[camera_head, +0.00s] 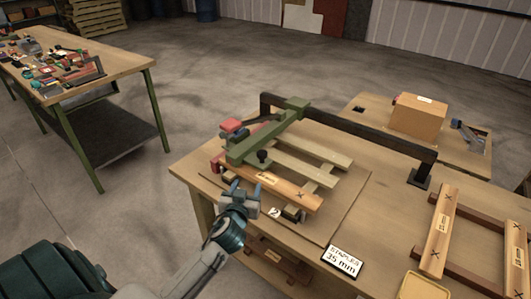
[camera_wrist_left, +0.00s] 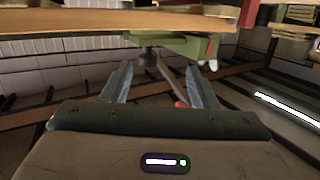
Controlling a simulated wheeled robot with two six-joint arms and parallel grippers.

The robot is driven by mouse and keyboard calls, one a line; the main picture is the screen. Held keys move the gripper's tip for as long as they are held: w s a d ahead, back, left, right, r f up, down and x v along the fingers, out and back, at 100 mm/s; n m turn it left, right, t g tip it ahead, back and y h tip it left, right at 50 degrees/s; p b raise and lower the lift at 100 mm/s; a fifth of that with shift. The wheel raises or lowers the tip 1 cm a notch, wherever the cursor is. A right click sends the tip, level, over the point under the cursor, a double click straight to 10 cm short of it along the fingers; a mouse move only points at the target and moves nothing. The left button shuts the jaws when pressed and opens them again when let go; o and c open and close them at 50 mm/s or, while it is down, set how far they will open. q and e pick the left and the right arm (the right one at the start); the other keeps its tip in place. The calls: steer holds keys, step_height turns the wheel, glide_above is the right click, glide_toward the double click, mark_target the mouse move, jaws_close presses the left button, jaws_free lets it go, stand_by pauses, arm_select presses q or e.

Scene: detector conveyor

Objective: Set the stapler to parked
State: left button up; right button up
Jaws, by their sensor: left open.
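The stapler (camera_head: 262,140) appears to be the long green body lying over a wooden slatted frame (camera_head: 320,150) in the head view. It is joined to a dark rail (camera_head: 350,132) and has a dark knob (camera_head: 263,157) on its near part. Red parts (camera_head: 231,125) show at its left. My left gripper (camera_head: 241,196) is open and empty, just on the near side of the slatted frame, by the table's front-left edge. In the left wrist view its two fingers (camera_wrist_left: 160,88) stand apart, with a green part (camera_wrist_left: 175,45) beyond them. My right gripper is not in view.
A card reading "STAPLER 35 mm" (camera_head: 342,261) lies at the workbench front. Wooden frame parts (camera_head: 437,232) and a yellow tray (camera_head: 420,286) are at the right. A cardboard box (camera_head: 417,116) stands behind. A cluttered table (camera_head: 110,62) is at the left.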

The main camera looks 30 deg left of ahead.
mark_target(261, 156)
arm_select(q)
steer(key=w+a+r+p, duration=0.1)
steer(key=w, duration=0.3)
steer(key=w+a+t+p, duration=0.1)
steer(key=w, duration=0.4)
steer(key=w+a+r+t+p, duration=0.1)
steer(key=w, duration=0.4)
steer(key=shift+a+r+m, duration=0.25)
steer(key=shift+r+m, duration=0.05)
steer(key=shift+r, duration=0.05)
jaws_close()
